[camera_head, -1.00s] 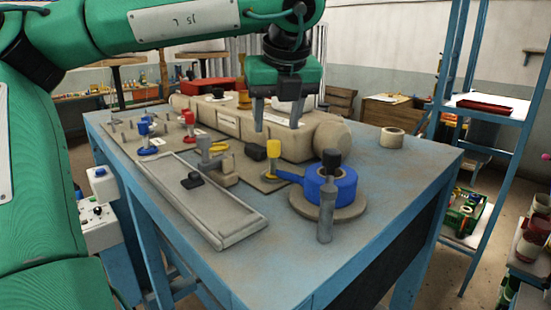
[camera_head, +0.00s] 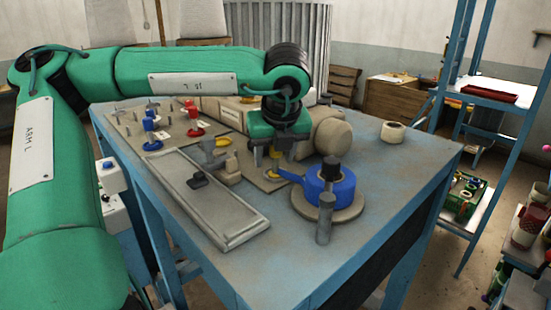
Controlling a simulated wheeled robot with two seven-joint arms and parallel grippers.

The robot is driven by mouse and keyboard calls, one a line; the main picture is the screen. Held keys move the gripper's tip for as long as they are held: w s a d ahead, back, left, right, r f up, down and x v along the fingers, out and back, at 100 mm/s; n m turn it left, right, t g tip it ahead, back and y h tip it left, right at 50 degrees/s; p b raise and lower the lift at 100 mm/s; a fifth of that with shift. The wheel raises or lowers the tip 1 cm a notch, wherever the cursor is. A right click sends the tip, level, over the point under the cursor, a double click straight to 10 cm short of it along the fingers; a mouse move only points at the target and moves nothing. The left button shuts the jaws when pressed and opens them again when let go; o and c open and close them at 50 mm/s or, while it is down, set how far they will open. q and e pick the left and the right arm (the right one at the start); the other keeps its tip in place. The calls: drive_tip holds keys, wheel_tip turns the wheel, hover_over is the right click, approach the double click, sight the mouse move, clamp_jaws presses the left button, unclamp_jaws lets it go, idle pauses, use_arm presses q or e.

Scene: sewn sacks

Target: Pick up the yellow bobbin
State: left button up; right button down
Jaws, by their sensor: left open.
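The yellow bobbin (camera_head: 274,153) stands on the flat board on the blue table, near the blue roll. My left gripper (camera_head: 274,157) is open and low over the bobbin, with its fingers at either side of it as seen from here. Gripper and hand hide much of the bobbin; I cannot tell whether the fingers touch it. My right gripper is not in view.
A blue roll (camera_head: 329,188) sits on a round base just right of the gripper, with a grey post in front. A grey tray (camera_head: 240,229) lies to the left. Red and blue bobbins (camera_head: 194,123) stand further back. A large beige sack roll (camera_head: 331,138) lies behind. The right of the table is mostly clear.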

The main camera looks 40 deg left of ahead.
use_arm(q)
drive_tip(key=shift+d, duration=0.1)
drive_tip(key=c, duration=1.1)
drive_tip(key=shift+o, duration=0.2)
drive_tip(key=shift+r, duration=0.2)
